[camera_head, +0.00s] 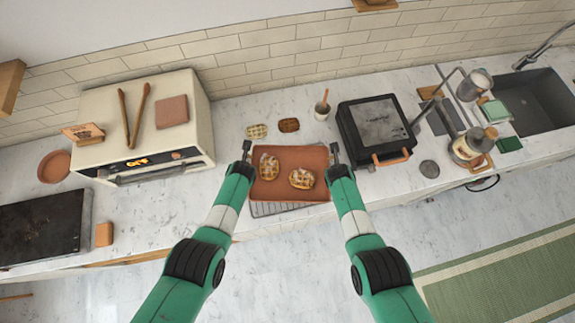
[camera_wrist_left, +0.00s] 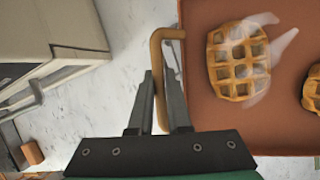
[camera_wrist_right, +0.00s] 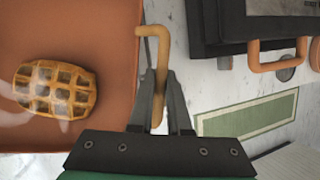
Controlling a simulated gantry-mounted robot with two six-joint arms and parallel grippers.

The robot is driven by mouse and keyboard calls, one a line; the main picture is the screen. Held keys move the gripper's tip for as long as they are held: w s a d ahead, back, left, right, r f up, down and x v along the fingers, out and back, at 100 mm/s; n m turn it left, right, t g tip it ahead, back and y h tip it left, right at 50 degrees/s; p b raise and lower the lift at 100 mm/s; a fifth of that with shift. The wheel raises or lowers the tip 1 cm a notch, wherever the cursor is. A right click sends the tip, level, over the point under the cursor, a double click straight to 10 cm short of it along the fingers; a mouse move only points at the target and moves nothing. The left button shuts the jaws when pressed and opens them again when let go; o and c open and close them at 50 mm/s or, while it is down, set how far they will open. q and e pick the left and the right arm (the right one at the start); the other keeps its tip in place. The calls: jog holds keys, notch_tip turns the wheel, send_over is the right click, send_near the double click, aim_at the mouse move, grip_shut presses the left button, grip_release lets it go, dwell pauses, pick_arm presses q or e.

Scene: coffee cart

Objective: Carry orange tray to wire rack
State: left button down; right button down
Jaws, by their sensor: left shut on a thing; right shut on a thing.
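The orange tray (camera_head: 290,160) carries two waffles, a left one (camera_head: 269,166) and a right one (camera_head: 302,179). It is above the wire rack (camera_head: 278,209), whose front edge shows below the tray; the rest of the rack is hidden, and I cannot tell whether they touch. My left gripper (camera_head: 246,150) is shut on the tray's left handle, seen between the fingers in the left wrist view (camera_wrist_left: 160,80). My right gripper (camera_head: 335,153) is shut on the right handle, which shows in the right wrist view (camera_wrist_right: 155,75). The tray looks roughly level.
A cream oven (camera_head: 150,130) with tongs on top stands to the left. A black press (camera_head: 373,130) with an orange handle stands close on the right. A small cup (camera_head: 322,110) and two small waffle-like pieces (camera_head: 257,131) lie behind the tray. Counter is free left of the rack.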

dwell(0.3)
